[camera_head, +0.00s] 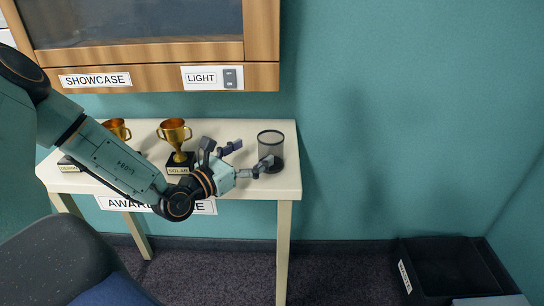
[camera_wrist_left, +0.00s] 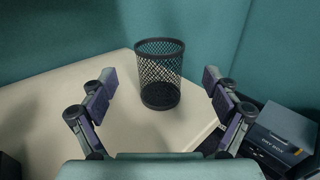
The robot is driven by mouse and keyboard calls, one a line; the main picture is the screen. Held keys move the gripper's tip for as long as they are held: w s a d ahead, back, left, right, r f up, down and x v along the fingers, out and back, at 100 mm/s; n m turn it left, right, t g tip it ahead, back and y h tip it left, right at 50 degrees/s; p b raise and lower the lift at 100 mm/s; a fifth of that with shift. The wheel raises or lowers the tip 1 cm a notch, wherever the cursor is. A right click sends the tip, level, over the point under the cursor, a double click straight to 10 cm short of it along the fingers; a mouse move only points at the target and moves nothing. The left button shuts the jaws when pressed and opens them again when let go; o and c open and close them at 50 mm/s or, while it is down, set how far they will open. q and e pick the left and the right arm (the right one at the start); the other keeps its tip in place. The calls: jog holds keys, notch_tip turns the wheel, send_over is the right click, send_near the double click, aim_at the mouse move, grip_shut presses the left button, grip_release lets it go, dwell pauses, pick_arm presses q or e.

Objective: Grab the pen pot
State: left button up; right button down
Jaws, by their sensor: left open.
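The pen pot (camera_head: 271,146) is a dark mesh cylinder standing upright near the right end of the cream table. In the left wrist view the pen pot (camera_wrist_left: 160,75) looks empty and stands ahead, between the two fingers but beyond their tips. My left gripper (camera_head: 250,158) is at the table, just left of the pot, with its fingers spread toward it; one fingertip overlaps the pot's lower left in the head view. In the left wrist view the left gripper (camera_wrist_left: 160,92) is open and empty. My right gripper is not in view.
Gold trophies (camera_head: 174,133) on labelled black bases stand on the table (camera_head: 225,130), behind and left of my gripper. A wooden showcase (camera_head: 160,75) hangs above. A black bin (camera_head: 445,265) is on the floor at right. The table's right edge is close to the pot.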

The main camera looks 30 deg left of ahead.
aim_at(262, 150)
pick_arm(q)
jog(key=shift+w+d, duration=0.2)
jog(key=shift+w, duration=0.15)
jog(key=shift+w+b, duration=0.25)
jog(key=shift+b, duration=0.2)
jog(key=shift+w+a+f, duration=0.15)
jog(key=shift+w+f, duration=0.05)
jog(key=shift+w, duration=0.3)
jog(key=shift+w+f+b, duration=0.15)
jog(key=shift+w+b, duration=0.1)
jog(key=shift+b, duration=0.15)
jog(key=shift+w+d+f+b, duration=0.1)
jog(key=shift+w+d+b, duration=0.2)
jog(key=shift+w+b, duration=0.35)
jog(key=shift+w+d+f+b, duration=0.15)
jog(key=shift+w+b, duration=0.3)
jog(key=shift+w, duration=1.1)
jog(key=shift+s+r, duration=0.15)
jog(key=shift+r, duration=0.1)
jog(key=shift+f, duration=0.15)
jog(key=c, duration=1.3)
